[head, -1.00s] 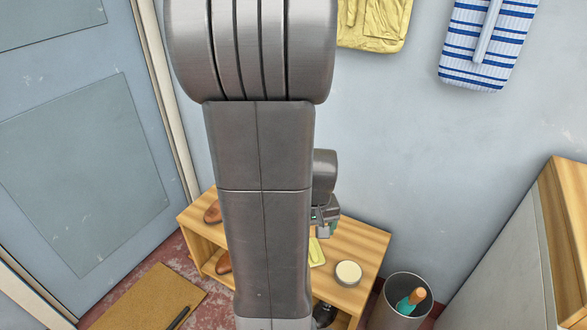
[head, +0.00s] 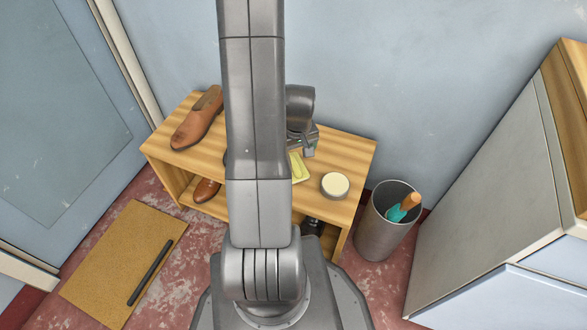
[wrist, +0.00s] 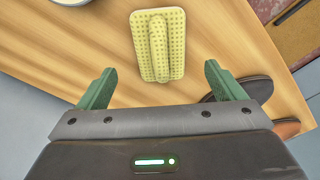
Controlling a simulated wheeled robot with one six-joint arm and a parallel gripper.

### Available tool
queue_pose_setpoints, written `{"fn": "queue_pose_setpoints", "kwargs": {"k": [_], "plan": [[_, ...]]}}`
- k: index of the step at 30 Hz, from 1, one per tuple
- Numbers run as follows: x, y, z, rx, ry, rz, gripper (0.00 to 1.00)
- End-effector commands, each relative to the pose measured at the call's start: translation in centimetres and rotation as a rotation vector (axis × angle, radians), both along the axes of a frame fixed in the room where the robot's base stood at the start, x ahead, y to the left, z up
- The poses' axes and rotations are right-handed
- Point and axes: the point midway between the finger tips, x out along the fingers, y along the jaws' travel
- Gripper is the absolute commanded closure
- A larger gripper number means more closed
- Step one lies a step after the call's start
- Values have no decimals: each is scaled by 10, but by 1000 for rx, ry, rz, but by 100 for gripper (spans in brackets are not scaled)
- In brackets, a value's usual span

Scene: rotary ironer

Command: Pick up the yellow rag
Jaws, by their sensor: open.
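The yellow rag (head: 297,169) lies on the wooden bench top, partly hidden behind my arm in the head view. In the wrist view the rag (wrist: 173,47) is a dotted yellow cloth lying flat, with a raised fold along its middle. My gripper (wrist: 163,86) is open and empty, its two green fingers spread wide. In the wrist view the rag lies just beyond the fingertips, roughly centred between them. In the head view my gripper (head: 304,148) is over the bench, close to the rag.
A round tin (head: 335,185) with a pale top stands right of the rag. A brown shoe (head: 198,118) is on the bench's left end; another shoe (head: 206,190) is on the shelf below. The wall is behind.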

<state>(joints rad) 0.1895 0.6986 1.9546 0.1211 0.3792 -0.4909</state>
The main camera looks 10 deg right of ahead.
Motion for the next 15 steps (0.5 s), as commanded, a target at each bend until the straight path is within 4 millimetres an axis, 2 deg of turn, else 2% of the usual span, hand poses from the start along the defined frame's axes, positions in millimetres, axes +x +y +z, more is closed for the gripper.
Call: {"fn": "queue_pose_setpoints", "kwargs": {"k": [7, 15], "plan": [[2, 1, -16, 1, 1, 0, 11], [7, 2, -55, 1, 1, 0, 11]]}}
